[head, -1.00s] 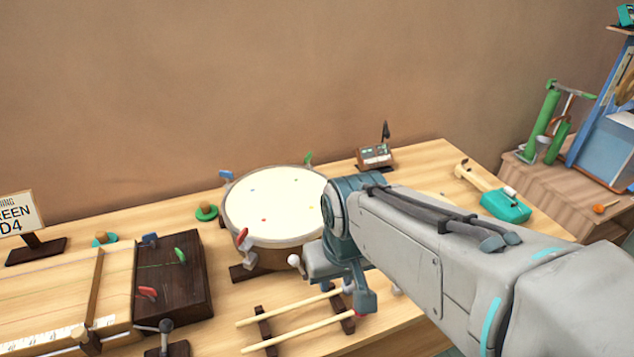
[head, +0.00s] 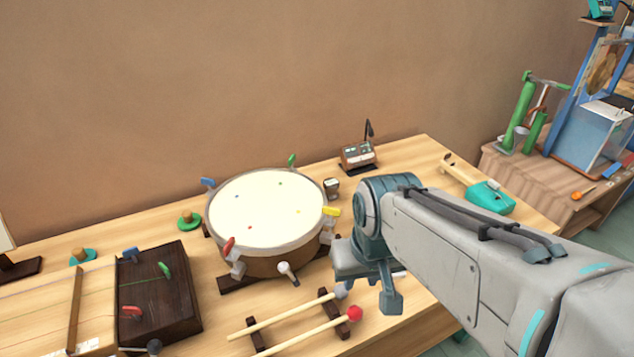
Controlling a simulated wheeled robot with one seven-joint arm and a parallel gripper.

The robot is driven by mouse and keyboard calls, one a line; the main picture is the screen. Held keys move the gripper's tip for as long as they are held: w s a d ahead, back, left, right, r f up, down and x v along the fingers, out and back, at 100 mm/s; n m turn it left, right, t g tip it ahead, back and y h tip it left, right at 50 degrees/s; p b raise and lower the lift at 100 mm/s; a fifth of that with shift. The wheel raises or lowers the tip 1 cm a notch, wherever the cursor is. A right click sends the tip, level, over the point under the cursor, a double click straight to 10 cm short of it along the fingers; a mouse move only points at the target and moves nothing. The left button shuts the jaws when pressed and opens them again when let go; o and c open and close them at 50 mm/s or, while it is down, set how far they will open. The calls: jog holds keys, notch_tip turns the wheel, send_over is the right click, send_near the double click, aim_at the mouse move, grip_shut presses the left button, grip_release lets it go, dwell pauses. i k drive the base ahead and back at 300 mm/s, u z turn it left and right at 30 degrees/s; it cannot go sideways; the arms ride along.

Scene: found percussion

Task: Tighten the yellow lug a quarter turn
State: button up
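The yellow lug handle (head: 331,212) sticks out at the right side of the round drum (head: 266,212), just below its rim. It is in plain view and nothing touches it. My gripper (head: 378,290) hangs pointing down to the right of the drum and nearer the camera, apart from the lug. Its fingers are mostly seen from behind and overlap, so I cannot tell whether they are open. I see nothing held. Other handles on the drum are blue (head: 208,183), green (head: 292,160) and red (head: 229,246).
A white-ended knob (head: 287,268) stands at the drum's front. Two mallets, one with a red head (head: 355,314), lie in front on a rack. A small dark item (head: 331,188) and a meter box (head: 358,154) are behind. A dark wooden box (head: 160,300) is left.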

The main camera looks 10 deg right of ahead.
aim_at(332, 211)
jog(key=k, duration=1.8)
jog(key=z, duration=0.75)
jog(key=i, duration=1.2)
jog(key=u, duration=0.65)
jog(key=i, duration=0.6)
jog(key=u, duration=0.6)
